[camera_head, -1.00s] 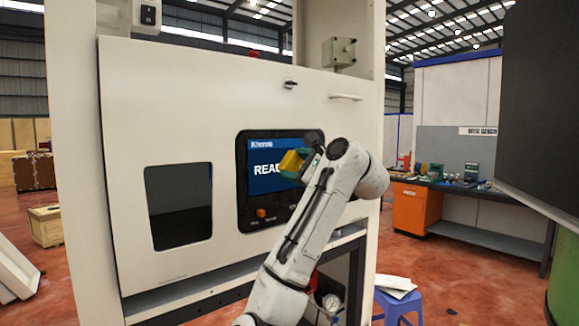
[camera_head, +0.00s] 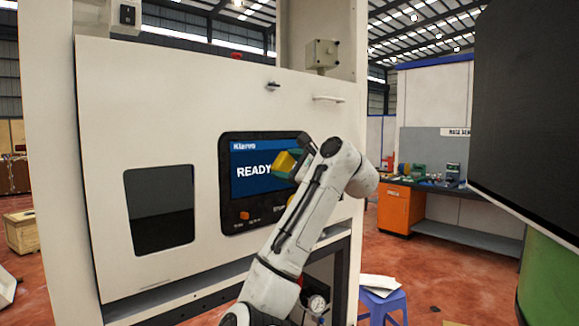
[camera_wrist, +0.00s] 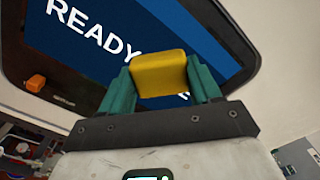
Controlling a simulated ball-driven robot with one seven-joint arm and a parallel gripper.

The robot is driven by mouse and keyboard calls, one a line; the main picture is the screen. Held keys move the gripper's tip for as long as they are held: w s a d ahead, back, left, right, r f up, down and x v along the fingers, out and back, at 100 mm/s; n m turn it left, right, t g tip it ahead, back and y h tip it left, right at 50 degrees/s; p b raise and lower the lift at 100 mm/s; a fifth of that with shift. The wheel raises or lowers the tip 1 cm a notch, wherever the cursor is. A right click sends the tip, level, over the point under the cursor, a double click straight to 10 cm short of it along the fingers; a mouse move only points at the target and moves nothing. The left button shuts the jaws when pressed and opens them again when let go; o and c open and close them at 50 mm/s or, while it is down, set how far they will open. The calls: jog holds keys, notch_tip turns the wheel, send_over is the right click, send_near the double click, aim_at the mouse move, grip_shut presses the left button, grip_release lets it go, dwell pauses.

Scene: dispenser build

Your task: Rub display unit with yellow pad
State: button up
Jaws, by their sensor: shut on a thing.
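The display unit (camera_head: 227,175) is a black-framed panel on the white machine front, with a blue screen reading "READY" and an orange button below. It also shows in the wrist view (camera_wrist: 75,45), filling the upper part. My gripper (camera_head: 294,164) is in front of the screen's right side. In the wrist view its green fingers (camera_wrist: 160,82) are shut on the yellow pad (camera_wrist: 159,73). The pad also shows in the head view (camera_head: 285,162), in front of the screen. I cannot tell whether the pad touches the screen. My arm hides the display's lower right part.
The machine front (camera_head: 150,100) has a dark window (camera_head: 160,208) left of the display and a handle (camera_head: 328,99) above right. A dark panel (camera_head: 525,110) stands close at the right. Behind are a workbench (camera_head: 470,236) and a blue stool (camera_head: 382,304).

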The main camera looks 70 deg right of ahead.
aim_at(244, 167)
jog(key=shift+w+a, duration=0.6)
jog(key=shift+a, duration=0.45)
jog(key=shift+w+a, duration=0.6)
jog(key=shift+a, duration=0.4)
jog(key=shift+w+a, duration=0.6)
jog(key=shift+a, duration=0.45)
jog(key=shift+w+a, duration=0.55)
jog(key=shift+a, duration=0.2)
jog(key=shift+w+a, duration=0.5)
jog(key=shift+a, duration=0.2)
jog(key=shift+s+a, duration=0.1)
jog(key=shift+v, duration=2.9)
jog(key=shift+s, duration=0.1)
jog(key=v, duration=0.2)
jog(key=shift+s+a, duration=0.15)
jog(key=shift+s, duration=0.2)
